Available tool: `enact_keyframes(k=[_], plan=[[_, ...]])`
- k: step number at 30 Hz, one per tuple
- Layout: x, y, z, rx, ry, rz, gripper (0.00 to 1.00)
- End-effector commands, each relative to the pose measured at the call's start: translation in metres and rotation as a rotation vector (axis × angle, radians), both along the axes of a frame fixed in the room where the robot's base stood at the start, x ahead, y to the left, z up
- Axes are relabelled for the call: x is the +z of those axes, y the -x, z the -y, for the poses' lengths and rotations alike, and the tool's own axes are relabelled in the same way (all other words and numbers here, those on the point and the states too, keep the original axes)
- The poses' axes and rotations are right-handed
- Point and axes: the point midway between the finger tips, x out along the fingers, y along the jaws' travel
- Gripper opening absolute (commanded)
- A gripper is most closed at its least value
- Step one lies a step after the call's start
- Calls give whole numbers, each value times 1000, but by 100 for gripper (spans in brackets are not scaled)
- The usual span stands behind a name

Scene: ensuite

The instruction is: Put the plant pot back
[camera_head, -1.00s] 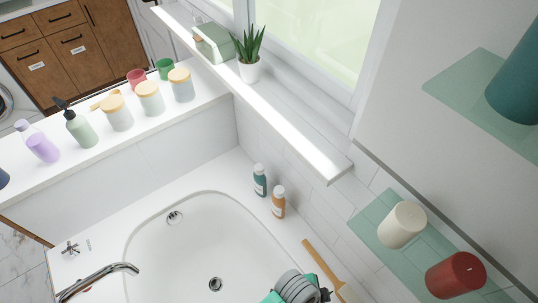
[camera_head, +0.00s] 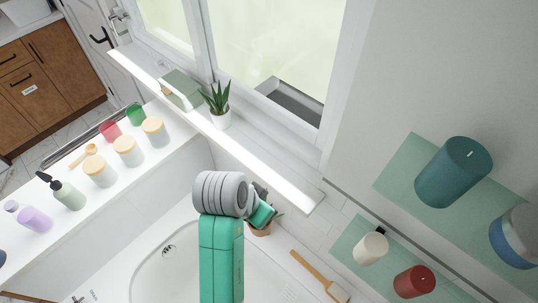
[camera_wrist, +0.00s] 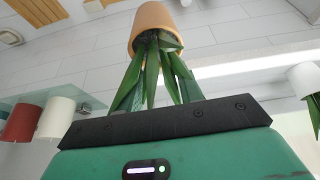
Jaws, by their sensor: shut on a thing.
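A small terracotta pot (camera_head: 260,229) with a green plant is by the wall at the back edge of the bathtub, just below my gripper (camera_head: 264,210). In the wrist view, which looks upside down, the terracotta pot (camera_wrist: 158,24) has its long leaves (camera_wrist: 152,75) running toward my gripper. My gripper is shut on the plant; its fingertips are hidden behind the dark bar. The pot looks roughly upright. I cannot tell whether it touches a surface. A white pot with a spiky plant (camera_head: 220,118) stands on the window ledge (camera_head: 262,158).
The ledge is bare to the right of the white pot, and a green box (camera_head: 182,90) stands left of it. Glass shelves with candles (camera_head: 414,282) are at the right. A wooden brush (camera_head: 320,277) lies on the tub rim. Jars (camera_head: 127,150) and bottles line the left counter.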

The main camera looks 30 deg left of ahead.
Motion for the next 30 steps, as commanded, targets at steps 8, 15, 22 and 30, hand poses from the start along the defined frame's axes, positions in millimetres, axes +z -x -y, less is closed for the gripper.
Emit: enact_keyframes(k=[8, 15, 22, 30], plan=[[88, -6, -3, -22, -15, -5, 0], [85, -16, -4, -24, -17, -7, 0], [87, -85, -12, -25, -15, -8, 0], [79, -154, -21, -24, -16, -7, 0]])
